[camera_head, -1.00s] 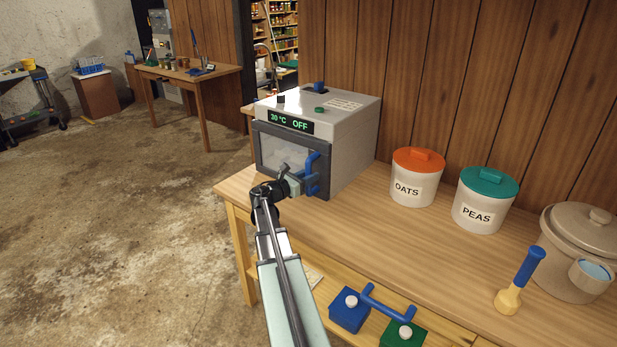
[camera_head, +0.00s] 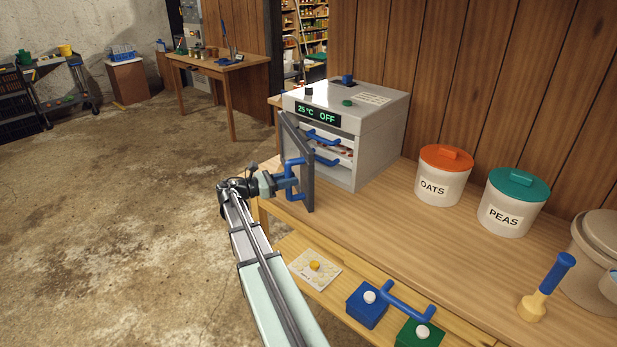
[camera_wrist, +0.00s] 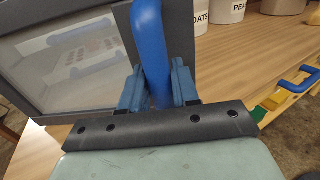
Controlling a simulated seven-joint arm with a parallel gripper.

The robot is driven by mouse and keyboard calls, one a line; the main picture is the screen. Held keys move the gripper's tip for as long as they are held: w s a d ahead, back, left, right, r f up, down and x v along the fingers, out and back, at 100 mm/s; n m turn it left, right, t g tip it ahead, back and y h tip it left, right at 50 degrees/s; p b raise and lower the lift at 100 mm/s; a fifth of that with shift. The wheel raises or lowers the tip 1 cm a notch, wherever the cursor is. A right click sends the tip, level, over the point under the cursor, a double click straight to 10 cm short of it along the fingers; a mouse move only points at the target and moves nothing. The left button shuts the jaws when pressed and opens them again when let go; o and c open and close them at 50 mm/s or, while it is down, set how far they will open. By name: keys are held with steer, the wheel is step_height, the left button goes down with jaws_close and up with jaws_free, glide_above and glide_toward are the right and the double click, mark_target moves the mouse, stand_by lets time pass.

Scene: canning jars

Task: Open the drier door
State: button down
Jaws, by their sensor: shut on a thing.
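The drier (camera_head: 375,130) is a pale grey box on the wooden bench, with a display reading 25 °C OFF. Its dark-framed door (camera_head: 307,170) is swung well open toward the left front, showing shelves with blue handles (camera_head: 322,136) inside. My gripper (camera_head: 287,182) is at the door's outer face, shut on the blue door handle (camera_head: 296,163). In the wrist view the blue handle (camera_wrist: 150,45) stands between the two fingers (camera_wrist: 157,88), and the door's window (camera_wrist: 75,60) shows behind it. The fingertips are partly hidden by the handle.
On the bench (camera_head: 400,225) stand an OATS jar (camera_head: 443,177), a PEAS jar (camera_head: 513,203), a crock (camera_head: 598,250) and a blue-handled tool (camera_head: 547,285). Blue and green blocks (camera_head: 368,305) sit at the front, below the bench top. Open floor lies left of the door.

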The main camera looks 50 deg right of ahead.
steer(key=w+a+g, duration=0.1)
steer(key=w+a, duration=0.4)
steer(key=w, duration=0.4)
steer(key=w+a+m+g+y, duration=0.1)
steer(key=w+a, duration=0.5)
steer(key=w, duration=0.4)
steer(key=shift+w, duration=0.2)
steer(key=shift+a+r+m, duration=0.1)
steer(key=shift+m, duration=0.2)
steer(key=c, duration=1)
jaws_free()
steer(key=shift+s+a, duration=0.1)
steer(key=shift+a, duration=0.1)
steer(key=shift+v, duration=3.65)
